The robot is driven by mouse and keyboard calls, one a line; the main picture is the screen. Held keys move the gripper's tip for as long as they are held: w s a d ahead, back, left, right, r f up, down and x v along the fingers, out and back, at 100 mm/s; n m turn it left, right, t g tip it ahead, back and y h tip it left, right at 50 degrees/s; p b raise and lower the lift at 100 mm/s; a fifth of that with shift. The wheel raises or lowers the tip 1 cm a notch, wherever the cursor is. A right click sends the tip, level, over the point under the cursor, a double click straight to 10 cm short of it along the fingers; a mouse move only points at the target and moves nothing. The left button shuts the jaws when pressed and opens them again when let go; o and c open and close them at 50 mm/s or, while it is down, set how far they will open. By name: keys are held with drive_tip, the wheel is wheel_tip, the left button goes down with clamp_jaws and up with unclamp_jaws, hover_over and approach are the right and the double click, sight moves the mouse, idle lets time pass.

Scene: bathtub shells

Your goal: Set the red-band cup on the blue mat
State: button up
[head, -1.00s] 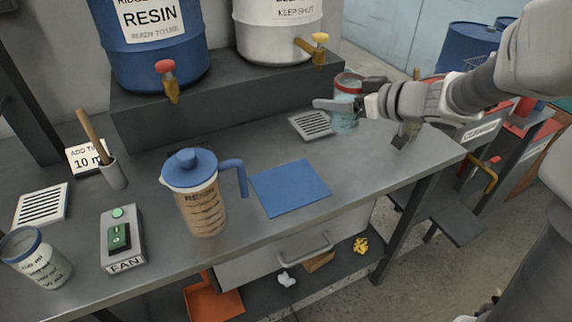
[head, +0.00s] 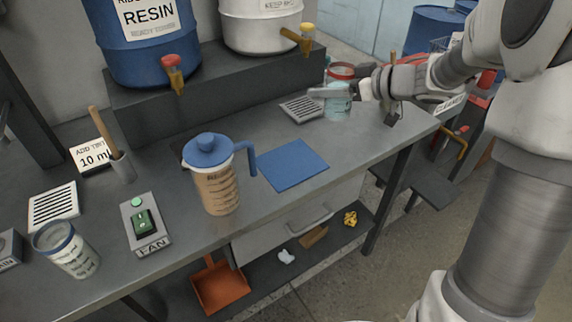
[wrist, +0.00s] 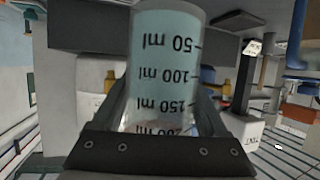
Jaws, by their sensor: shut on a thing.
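The red-band cup (head: 338,107) is clear with a red rim and pale bluish contents, at the back right of the bench. My gripper (head: 343,91) is shut around its side, with one finger crossing its front. In the wrist view the cup (wrist: 165,70) fills the space between the fingers, its ml scale upside down in the picture. The cup looks upright; I cannot tell whether its base touches the bench. The blue mat (head: 291,165) lies flat and empty at mid-bench, to the left of and nearer than the cup.
A blue-lidded resin jug (head: 216,190) stands just left of the mat. A drain grate (head: 302,109) lies beside the cup. A blue-rimmed cup (head: 68,250), a fan switch box (head: 146,225) and another grate (head: 53,206) are at left. Tapped drums stand on a raised shelf behind.

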drive_tip(key=shift+s+a+f+b, duration=0.8)
drive_tip(key=shift+a+f+b, duration=0.55)
drive_tip(key=shift+a+f, duration=0.45)
drive_tip(key=shift+s+a+f+b, duration=0.8)
drive_tip(key=shift+a+f+b, duration=0.55)
drive_tip(key=shift+a+f, duration=0.45)
drive_tip(key=shift+s+a+f+b, duration=0.8)
drive_tip(key=shift+a+f+b, duration=0.55)
drive_tip(key=shift+a+f, duration=0.45)
drive_tip(key=shift+d+f, duration=0.15)
drive_tip(key=shift+f, duration=0.05)
